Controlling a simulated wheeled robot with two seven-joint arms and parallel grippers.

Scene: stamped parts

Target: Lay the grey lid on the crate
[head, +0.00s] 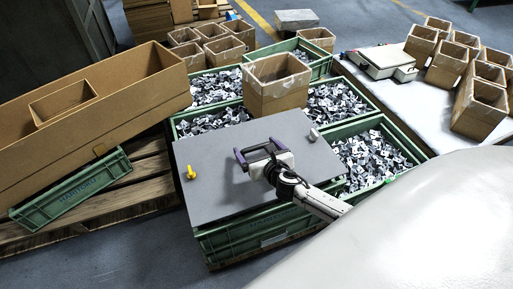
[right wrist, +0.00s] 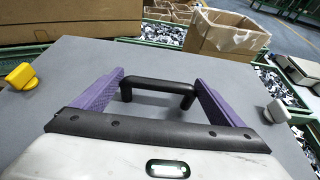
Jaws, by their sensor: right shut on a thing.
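The grey lid (head: 215,190) is a flat plate with a black handle (right wrist: 158,84) in its middle. A yellow knob (head: 190,173) is near its left edge and a pale grey knob (head: 313,134) near its right edge. My right gripper (head: 258,152) is shut on the handle, its purple fingers at the two ends of it, as the right wrist view (right wrist: 158,90) shows. The lid lies over the front green crate (head: 250,232) and hides its opening. I cannot tell whether it touches the rim all round. My left gripper is not in view.
Green crates of metal parts (head: 370,152) stand behind and to the right. An open cardboard box (head: 277,88) stands just behind the lid. A long brown box (head: 110,105) and a tilted green crate (head: 75,190) are at left. Cardboard boxes (head: 480,105) stand at right.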

